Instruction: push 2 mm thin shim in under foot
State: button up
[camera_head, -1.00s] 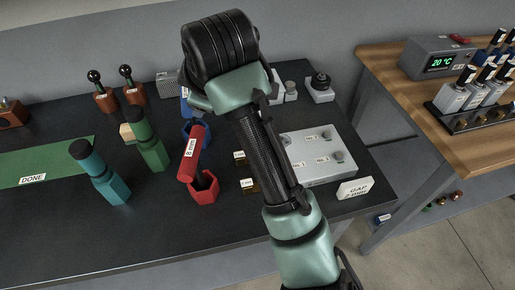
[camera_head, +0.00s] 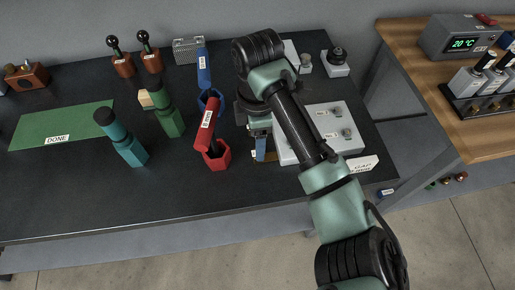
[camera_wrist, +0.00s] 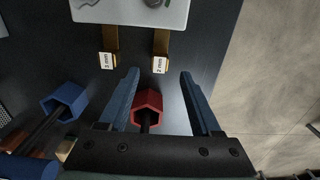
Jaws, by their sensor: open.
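The 2 mm shim is a brass strip (camera_wrist: 162,42) with a pale labelled block at its near end in the wrist view. Its far end meets the edge of the grey plate (camera_wrist: 130,14); how far it reaches underneath is not clear. A matching 3 mm shim (camera_wrist: 110,40) lies to its left. My gripper (camera_wrist: 159,72) is open, with its two blue fingers apart and the 2 mm block between and just beyond the tips, not visibly touched. In the head view my gripper (camera_head: 260,150) is low beside the plate (camera_head: 318,119). The foot is hidden.
A red hexagonal holder (camera_head: 214,155) with a red-handled tool stands left of my gripper. A blue holder (camera_head: 212,100) is behind it. A gap sign (camera_head: 362,165) stands at the plate's front right corner. Teal (camera_head: 122,140) and green (camera_head: 168,115) tools stand farther left.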

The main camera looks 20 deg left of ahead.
aim_at(266, 155)
notch_tip(266, 155, down, 5)
jog(key=shift+f, duration=0.1)
dwell(0.3)
grip_shut()
jog(key=shift+w, duration=0.1)
dwell(1.2)
